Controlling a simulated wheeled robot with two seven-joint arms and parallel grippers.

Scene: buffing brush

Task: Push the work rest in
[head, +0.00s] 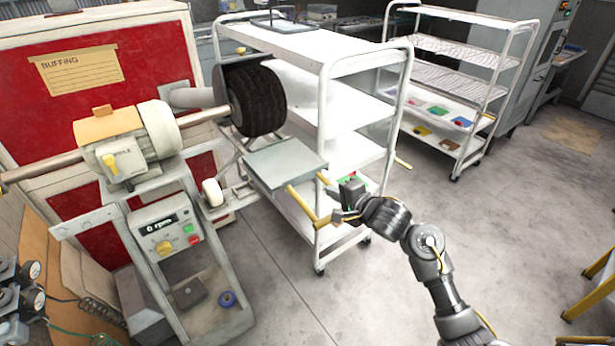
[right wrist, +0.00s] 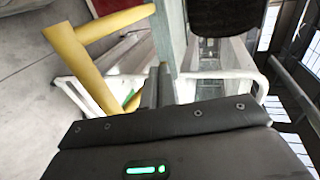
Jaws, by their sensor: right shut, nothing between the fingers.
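The work rest (head: 286,161) is a flat grey plate beside the black buffing wheel (head: 257,98), with a yellow handle (head: 303,206) projecting from its near side. My right gripper (head: 340,213) is shut and empty, close to the right of the handle; contact cannot be told in the head view. In the right wrist view the shut fingers (right wrist: 156,88) point toward the plate's edge (right wrist: 169,45), with the yellow handle (right wrist: 82,62) to their left and the dark wheel (right wrist: 225,15) at the upper right. My left gripper is out of view.
The buffing machine's motor (head: 130,142) stands on a grey pedestal with a control box (head: 165,235). A white shelf cart (head: 345,65) stands close behind the rest and my gripper. Another rack (head: 470,50) stands farther back. The floor at the right is mostly clear.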

